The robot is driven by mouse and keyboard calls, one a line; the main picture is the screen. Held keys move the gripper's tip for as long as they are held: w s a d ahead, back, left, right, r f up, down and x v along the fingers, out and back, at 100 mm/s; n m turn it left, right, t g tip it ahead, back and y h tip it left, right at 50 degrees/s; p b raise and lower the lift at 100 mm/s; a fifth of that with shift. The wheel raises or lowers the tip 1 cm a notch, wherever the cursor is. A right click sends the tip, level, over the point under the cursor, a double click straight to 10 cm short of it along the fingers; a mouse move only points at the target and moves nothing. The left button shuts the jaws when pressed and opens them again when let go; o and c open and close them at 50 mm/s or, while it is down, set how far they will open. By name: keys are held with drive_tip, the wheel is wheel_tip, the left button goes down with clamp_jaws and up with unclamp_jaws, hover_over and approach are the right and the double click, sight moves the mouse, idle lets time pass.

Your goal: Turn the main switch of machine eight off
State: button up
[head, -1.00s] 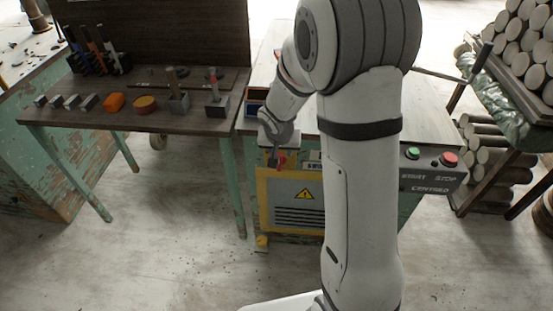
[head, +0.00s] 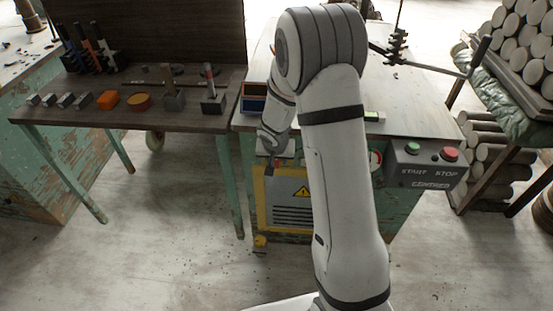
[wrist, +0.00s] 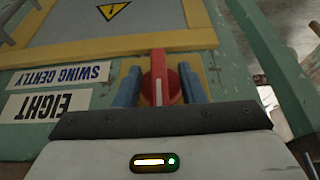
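The red main switch (wrist: 159,82) is a rotary knob with a white line, which runs up and down in the wrist view. Beside it are a white "EIGHT" label (wrist: 46,104) and a "SWING GENTLY" label (wrist: 64,77). My gripper (wrist: 160,88) is open, with one blue finger on each side of the knob. There are small gaps at the sides, and I cannot tell whether the fingers touch it. In the head view my gripper (head: 270,165) is at the top of the yellow-framed panel (head: 260,200), and the knob is hidden.
A grey box with green START (head: 413,149) and red STOP (head: 450,154) buttons stands right of my arm. A dark table (head: 150,120) with several tools and blocks is at left. Stacked logs (head: 525,50) stand at right. The floor in front is clear.

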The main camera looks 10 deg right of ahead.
drive_tip(key=shift+c, duration=0.5)
clamp_jaws()
